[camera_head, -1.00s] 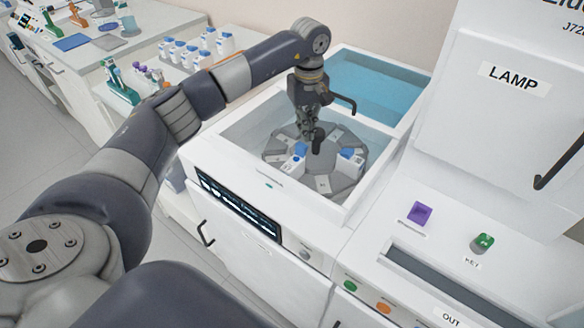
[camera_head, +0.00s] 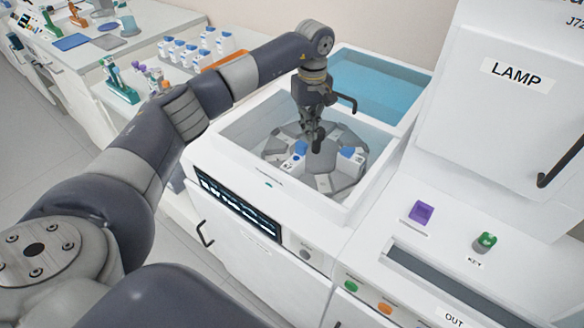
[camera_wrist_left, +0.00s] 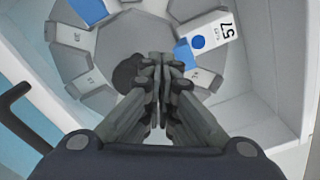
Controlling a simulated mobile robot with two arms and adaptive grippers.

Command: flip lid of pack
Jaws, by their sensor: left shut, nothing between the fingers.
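My left gripper (camera_head: 314,138) is shut and empty, pointing down into the open white machine (camera_head: 262,193) above its grey rotor (camera_head: 335,181). In the left wrist view the gripper (camera_wrist_left: 165,62) is beside a white pack (camera_wrist_left: 212,33) marked 57, which has a blue dot and a blue lid (camera_wrist_left: 183,54). The fingertips are near the blue lid; I cannot tell if they touch it. In the head view two packs with blue tops sit in the rotor, the left pack (camera_head: 298,150) and the right pack (camera_head: 350,155). My right gripper is not seen.
A black handle (camera_head: 347,101) stands behind the gripper. To the right is a white unit with a LAMP door (camera_head: 512,82), a purple button (camera_head: 421,212) and a green key (camera_head: 485,241).

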